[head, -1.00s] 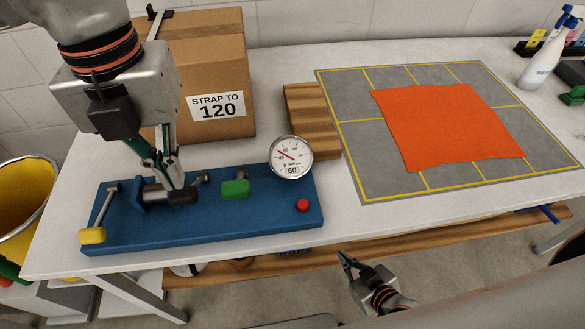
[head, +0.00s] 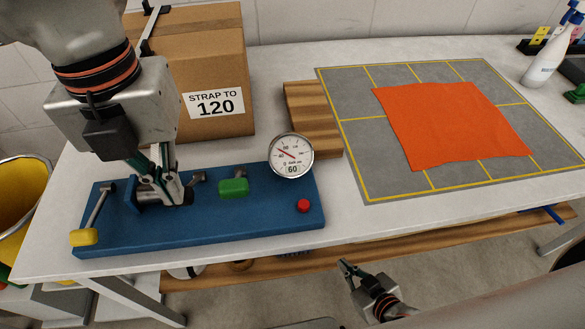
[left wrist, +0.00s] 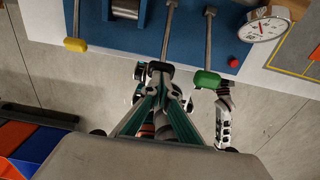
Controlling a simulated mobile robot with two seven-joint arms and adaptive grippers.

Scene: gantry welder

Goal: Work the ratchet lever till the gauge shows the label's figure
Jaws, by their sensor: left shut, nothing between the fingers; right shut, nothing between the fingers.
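A blue base (head: 255,225) on the table carries a yellow-handled lever (head: 84,237), a green-handled lever (head: 233,188) and a black-handled lever between them. The black handle (left wrist: 160,67) shows in the left wrist view, at my fingertips; in the head view my gripper mostly hides it. My left gripper (head: 180,197) is shut and empty, pointing down at that handle; contact is unclear. The round gauge (head: 291,155) reads 60 in its window. The label (head: 214,104) on the cardboard box says STRAP TO 120. My right gripper (head: 345,268) is shut and empty, below the table's front edge.
A red button (head: 303,205) sits at the base's right end. The cardboard box (head: 215,55) stands behind it, with a wooden block (head: 312,115) beside the gauge. An orange cloth (head: 450,125) lies on a grey mat (head: 385,188). A yellow bucket (head: 18,205) stands at left.

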